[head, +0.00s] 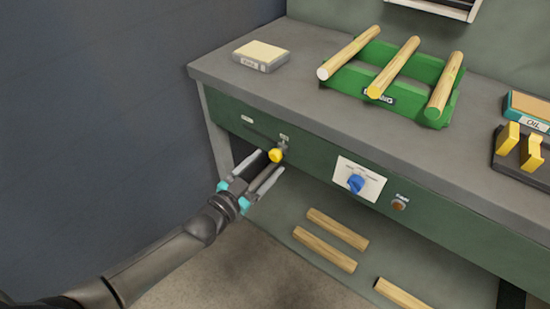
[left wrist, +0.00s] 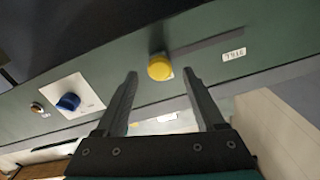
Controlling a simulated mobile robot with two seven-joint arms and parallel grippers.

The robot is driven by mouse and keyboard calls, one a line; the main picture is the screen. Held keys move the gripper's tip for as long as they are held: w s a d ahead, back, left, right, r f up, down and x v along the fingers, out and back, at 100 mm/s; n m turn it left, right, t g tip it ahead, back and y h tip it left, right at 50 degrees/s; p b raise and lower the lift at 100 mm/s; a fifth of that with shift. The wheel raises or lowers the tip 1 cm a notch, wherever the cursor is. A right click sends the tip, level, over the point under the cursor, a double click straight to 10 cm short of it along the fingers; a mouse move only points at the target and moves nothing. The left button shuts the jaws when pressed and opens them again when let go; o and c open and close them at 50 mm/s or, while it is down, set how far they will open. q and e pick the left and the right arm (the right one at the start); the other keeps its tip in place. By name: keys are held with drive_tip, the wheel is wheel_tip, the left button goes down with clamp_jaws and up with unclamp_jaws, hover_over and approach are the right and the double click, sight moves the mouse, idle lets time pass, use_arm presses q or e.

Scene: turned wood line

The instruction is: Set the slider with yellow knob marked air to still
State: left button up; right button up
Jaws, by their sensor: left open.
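The slider's yellow knob (head: 276,155) stands out from the green front panel, at the right end of a dark slot (head: 262,135). A small pale label (head: 247,119) is near the slot's left end, and another (head: 284,138) is above the knob; their lettering is too small to read surely. My left gripper (head: 269,162) is open at the panel, its fingers pointing at the knob. In the left wrist view the knob (left wrist: 160,66) lies between the two fingertips, with gaps on both sides; the slot (left wrist: 205,46) runs right from it. My right gripper is not in view.
A blue rotary knob (head: 356,183) on a white plate and a brown button (head: 399,204) are right of the slider. A green rack (head: 398,64) with wooden rods and a sanding block (head: 261,56) are on the bench top. Rods (head: 337,229) lie on the lower shelf.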

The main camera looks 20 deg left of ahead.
sight(273, 158)
use_arm(q)
drive_tip(key=shift+b+x, duration=0.6)
drive_tip(key=shift+x, duration=1.6)
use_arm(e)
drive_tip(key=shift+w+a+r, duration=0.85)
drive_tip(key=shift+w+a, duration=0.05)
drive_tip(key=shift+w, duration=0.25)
use_arm(q)
clamp_jaws()
